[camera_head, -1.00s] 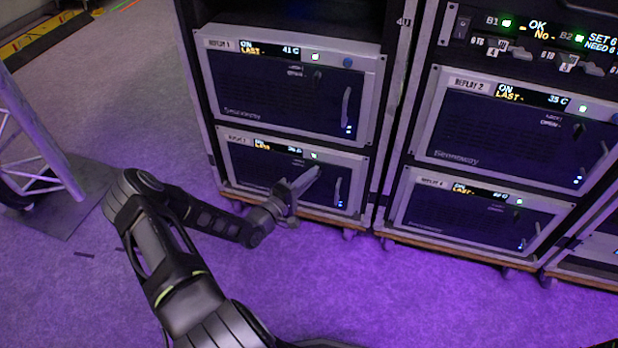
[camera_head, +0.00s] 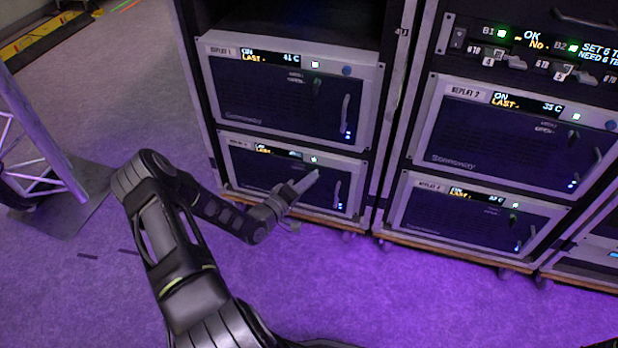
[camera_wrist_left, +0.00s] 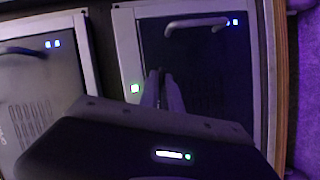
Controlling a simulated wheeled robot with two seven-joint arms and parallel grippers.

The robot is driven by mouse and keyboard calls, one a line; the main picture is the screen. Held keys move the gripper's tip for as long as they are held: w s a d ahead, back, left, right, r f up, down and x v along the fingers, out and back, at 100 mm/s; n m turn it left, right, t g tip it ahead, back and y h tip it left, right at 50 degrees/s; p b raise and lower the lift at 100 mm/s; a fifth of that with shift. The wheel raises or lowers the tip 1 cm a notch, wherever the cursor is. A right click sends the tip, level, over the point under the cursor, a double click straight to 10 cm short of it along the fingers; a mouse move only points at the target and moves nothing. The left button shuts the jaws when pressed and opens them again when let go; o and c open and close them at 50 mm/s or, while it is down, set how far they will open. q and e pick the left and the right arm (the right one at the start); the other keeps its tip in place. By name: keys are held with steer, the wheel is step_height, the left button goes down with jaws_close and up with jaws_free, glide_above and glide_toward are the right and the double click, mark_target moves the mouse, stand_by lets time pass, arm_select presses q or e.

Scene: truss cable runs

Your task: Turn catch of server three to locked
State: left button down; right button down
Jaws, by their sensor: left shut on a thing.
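Server three (camera_head: 250,179) is the lower unit in the left rack, with a dark front, a light frame and a small display along its top. Its label is too blurred to read. My left gripper (camera_head: 313,176) is at the upper right of this front, left of the pull handle (camera_head: 338,193). In the left wrist view its two fingers (camera_wrist_left: 164,75) point at the dark front and are close together, shut on the small catch. The fingers hide the catch, so its position cannot be told. My right gripper is in neither view.
Server one (camera_head: 285,95) sits directly above in the same rack. The right rack holds two similar servers, labelled Replay 2 (camera_head: 500,135) and another below (camera_head: 460,215). A truss foot (camera_head: 75,200) stands on the carpet at left. The floor before the racks is clear.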

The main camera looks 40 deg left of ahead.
arm_select(q)
steer(key=shift+w+d+r+m+g+y+p, duration=0.15)
steer(key=shift+m+g+y+p, duration=0.55)
steer(key=shift+m, duration=0.95)
steer(key=shift+s+d+r+m+g+y+p, duration=0.1)
steer(key=shift+m+g+y+p, duration=0.35)
steer(key=shift+m+y, duration=0.9)
steer(key=shift+w+d+r+m+g+y+p, duration=0.15)
steer(key=shift+m+g+y+p, duration=0.4)
steer(key=shift+m, duration=1.45)
steer(key=shift+s+f, duration=0.1)
steer(key=c, duration=1.6)
jaws_free()
steer(key=shift+o, duration=0.2)
